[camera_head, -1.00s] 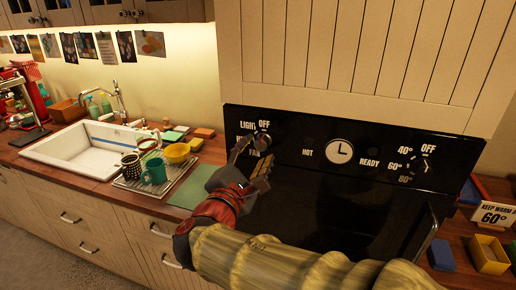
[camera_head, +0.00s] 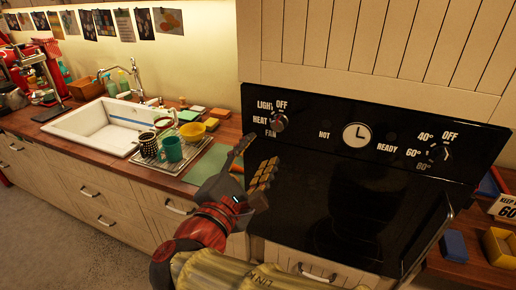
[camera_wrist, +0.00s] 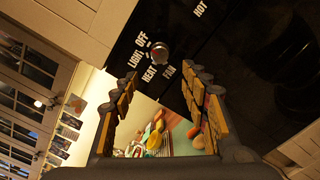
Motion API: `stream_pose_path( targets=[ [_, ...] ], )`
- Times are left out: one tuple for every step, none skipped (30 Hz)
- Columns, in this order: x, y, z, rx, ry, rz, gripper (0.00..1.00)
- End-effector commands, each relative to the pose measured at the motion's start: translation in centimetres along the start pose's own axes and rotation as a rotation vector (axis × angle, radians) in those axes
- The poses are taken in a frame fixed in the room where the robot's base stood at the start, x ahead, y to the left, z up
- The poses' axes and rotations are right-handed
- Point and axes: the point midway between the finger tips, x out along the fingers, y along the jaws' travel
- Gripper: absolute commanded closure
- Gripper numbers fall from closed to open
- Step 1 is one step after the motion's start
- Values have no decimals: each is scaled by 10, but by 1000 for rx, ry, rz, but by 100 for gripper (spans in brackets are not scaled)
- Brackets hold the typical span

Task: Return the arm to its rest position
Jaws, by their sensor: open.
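My gripper (camera_head: 252,160) is open and empty in the head view, in front of the black oven panel (camera_head: 312,142) and below its left knob (camera_head: 279,121). In the wrist view, my gripper (camera_wrist: 164,100) shows two spread fingers with tan pads. The left knob (camera_wrist: 159,51) sits beyond the fingertips, apart from them, among the words LIGHT, OFF, HEAT and FAN. A second knob (camera_head: 438,152) is at the right of the panel, with the words OFF, 40°, 60° and 80° around it. My arm reaches up from the bottom of the head view.
Left of the oven, the wooden counter (camera_head: 219,134) holds a white sink (camera_head: 95,137), a dish rack with a teal mug (camera_head: 171,149), a yellow bowl (camera_head: 192,133) and a green mat (camera_head: 207,165). Blue (camera_head: 454,245) and yellow (camera_head: 500,246) boxes are at right. Floor shows lower left.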

Motion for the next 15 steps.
stream_pose_path(
  targets=[
    [0, 0, -4, 7, 13, -1, 55],
    [0, -4, -7, 14, 26, -15, 55],
    [0, -12, -12, 25, 44, -44, 55],
    [-1, -22, -18, 31, 62, -72, 55],
    [-3, -34, -23, 39, 80, -107, 55],
    [-6, -53, -32, 55, 110, -166, 55],
    [-10, -68, -37, 71, 134, -216, 55],
    [-15, -83, -41, 93, 159, -270, 55],
    [-23, -104, -46, 131, 190, -348, 55],
    [-28, -121, -46, 163, 205, -411, 55],
    [-32, -137, -46, 199, 216, -476, 55],
    [-39, -158, -44, 252, 228, -561, 55],
    [-44, -173, -42, 296, 233, -626, 55],
    [-49, -187, -40, 344, 235, -690, 55],
    [-57, -204, -36, 413, 235, -775, 55]
  ],
)
